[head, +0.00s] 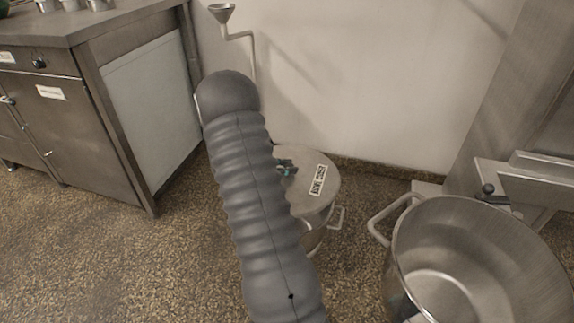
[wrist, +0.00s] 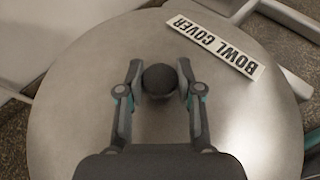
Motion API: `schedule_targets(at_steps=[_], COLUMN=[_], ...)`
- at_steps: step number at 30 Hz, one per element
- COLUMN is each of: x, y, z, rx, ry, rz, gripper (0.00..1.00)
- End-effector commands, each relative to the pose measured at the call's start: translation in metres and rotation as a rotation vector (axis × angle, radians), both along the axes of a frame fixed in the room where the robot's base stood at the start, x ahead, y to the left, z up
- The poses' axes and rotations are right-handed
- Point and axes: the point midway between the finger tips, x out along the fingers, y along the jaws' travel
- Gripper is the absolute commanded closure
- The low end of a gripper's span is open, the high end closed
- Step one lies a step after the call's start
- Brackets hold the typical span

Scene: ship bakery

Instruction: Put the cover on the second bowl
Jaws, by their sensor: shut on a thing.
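The round metal bowl cover (head: 322,200) bears a white label reading "BOWL COVER" and lies over a metal bowl (head: 313,240), partly hidden behind my arm. In the wrist view the cover (wrist: 75,100) fills most of the picture. My gripper (wrist: 159,72) is shut on its dark round knob (wrist: 160,80), one finger on each side. It shows small in the head view (head: 286,168). I cannot tell whether the cover rests on the rim or is slightly raised. A second, larger bowl (head: 480,225) stands open at the right, with its inside bare.
A metal cabinet (head: 80,110) with cups on top stands at the left. A metal machine frame (head: 515,100) rises behind the open bowl. Speckled floor (head: 120,260) is free at lower left.

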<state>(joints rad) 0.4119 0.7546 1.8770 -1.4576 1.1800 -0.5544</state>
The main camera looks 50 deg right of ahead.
Motion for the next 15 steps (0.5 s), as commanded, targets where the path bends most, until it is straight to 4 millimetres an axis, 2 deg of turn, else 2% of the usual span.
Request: schedule_targets(at_steps=[15], x=[0.001], y=[0.000], z=[-0.041], rx=[-0.001], ry=[0.000], rz=[0.003], gripper=[1.00])
